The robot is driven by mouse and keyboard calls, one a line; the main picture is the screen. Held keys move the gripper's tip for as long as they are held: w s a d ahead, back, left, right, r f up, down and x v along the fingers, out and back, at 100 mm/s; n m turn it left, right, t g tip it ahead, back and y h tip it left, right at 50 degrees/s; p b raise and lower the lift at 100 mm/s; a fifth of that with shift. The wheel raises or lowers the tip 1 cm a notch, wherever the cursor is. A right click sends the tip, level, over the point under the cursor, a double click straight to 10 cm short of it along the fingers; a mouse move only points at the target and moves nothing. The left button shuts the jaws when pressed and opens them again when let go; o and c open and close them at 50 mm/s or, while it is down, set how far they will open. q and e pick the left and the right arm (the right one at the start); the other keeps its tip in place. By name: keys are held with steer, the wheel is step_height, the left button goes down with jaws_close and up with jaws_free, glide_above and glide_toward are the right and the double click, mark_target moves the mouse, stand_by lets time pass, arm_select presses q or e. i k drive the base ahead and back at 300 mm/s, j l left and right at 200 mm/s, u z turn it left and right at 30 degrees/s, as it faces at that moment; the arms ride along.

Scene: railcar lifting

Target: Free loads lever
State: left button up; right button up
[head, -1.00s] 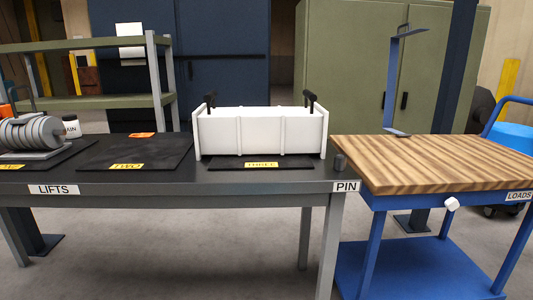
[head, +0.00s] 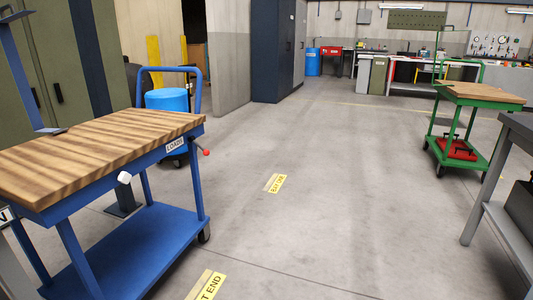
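The loads cart in the head view has a striped wooden top (head: 95,150) on a blue frame with a blue lower shelf (head: 140,245). A label reading LOADS (head: 175,145) is on its near right edge. A small lever with a red knob (head: 206,152) sticks out at the cart's right end. A white knob (head: 124,178) sits on the front side rail. The wooden top is bare. Neither of my grippers is in view.
Open concrete floor with yellow floor labels (head: 276,183) lies right of the cart. A blue barrel (head: 168,100) stands behind it. A green cart (head: 470,95) and a grey table (head: 515,125) stand at the right.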

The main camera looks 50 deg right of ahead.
mark_target(200, 147)
steer(key=z, duration=1.15)
steer(key=i+j+z, duration=0.3)
steer(key=i+j, duration=0.25)
steer(key=i, duration=0.2)
steer(key=i+j+z, duration=0.3)
steer(key=i+j, duration=0.35)
